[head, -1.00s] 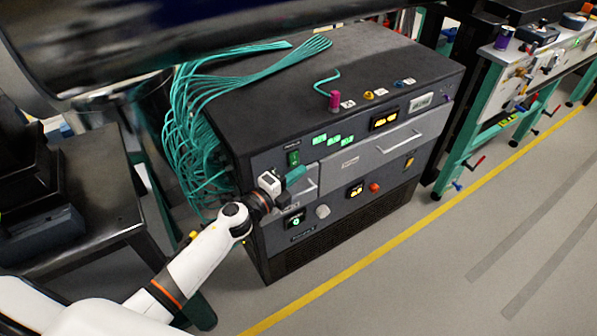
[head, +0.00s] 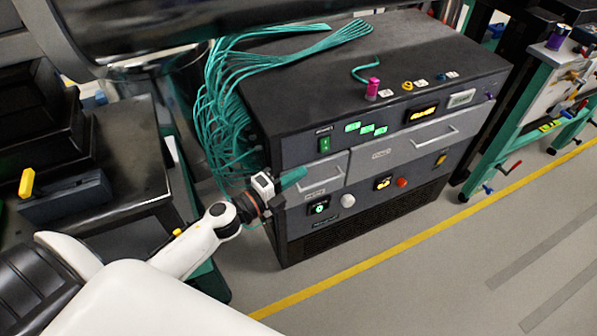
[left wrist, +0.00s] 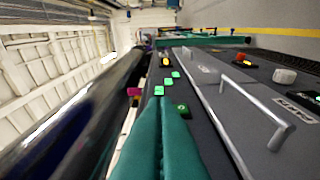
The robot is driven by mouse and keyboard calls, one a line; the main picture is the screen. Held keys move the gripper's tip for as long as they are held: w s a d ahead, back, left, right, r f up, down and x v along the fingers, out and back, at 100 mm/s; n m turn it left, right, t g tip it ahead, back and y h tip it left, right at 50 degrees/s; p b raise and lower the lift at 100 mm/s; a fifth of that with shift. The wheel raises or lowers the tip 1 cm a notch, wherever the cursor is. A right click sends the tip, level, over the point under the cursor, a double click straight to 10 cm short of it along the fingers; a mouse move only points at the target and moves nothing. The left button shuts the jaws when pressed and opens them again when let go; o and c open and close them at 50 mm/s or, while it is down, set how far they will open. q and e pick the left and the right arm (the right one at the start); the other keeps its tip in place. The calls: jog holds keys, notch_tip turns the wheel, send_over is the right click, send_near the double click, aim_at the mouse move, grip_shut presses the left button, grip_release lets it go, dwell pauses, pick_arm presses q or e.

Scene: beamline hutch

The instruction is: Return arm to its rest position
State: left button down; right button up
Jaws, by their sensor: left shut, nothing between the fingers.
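My left arm comes in from the lower left in the head view. Its left gripper (head: 292,178) has teal fingers, shut with nothing between them. It is in front of the left part of the dark equipment cabinet (head: 300,240), near the small left drawer (head: 322,178). I cannot tell whether it touches the cabinet. In the left wrist view the teal fingers (left wrist: 160,118) lie together, pointing along the cabinet front, with green lit displays (left wrist: 166,82) beyond them. My right gripper is not in view.
Teal cables (head: 215,115) hang down the cabinet's left side. A dark table (head: 130,150) stands at left. A large dark cylinder (head: 150,30) spans the top left. A teal-framed bench (head: 530,100) stands at right. The floor in front, with a yellow line (head: 400,240), is clear.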

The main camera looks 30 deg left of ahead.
pick_arm(q)
jog(key=s+a+f+n+g+y+p, duration=0.1)
jog(key=s+a+f+n+g+y, duration=0.2)
jog(key=f, duration=0.6)
jog(key=s+a+f+n+g+y, duration=0.1)
jog(key=s+f+n, duration=0.3)
jog(key=f, duration=0.5)
jog(key=s+a+f+n+g+y+p, duration=0.1)
jog(key=s+f+n+y, duration=0.3)
jog(key=f, duration=0.6)
jog(key=s+d+f+n+g, duration=0.1)
jog(key=s+f+n+g, duration=0.2)
jog(key=s+f, duration=0.3)
jog(key=s+d+f+n+g, duration=0.2)
jog(key=s+f, duration=0.4)
jog(key=s, duration=0.8)
jog(key=s+d+f+n+g+p, duration=0.1)
jog(key=s+f+n+g, duration=0.4)
jog(key=s, duration=0.5)
jog(key=shift+s+d+f+g+h, duration=0.2)
jog(key=shift+d+f+g+h, duration=0.1)
jog(key=shift+d+f, duration=0.3)
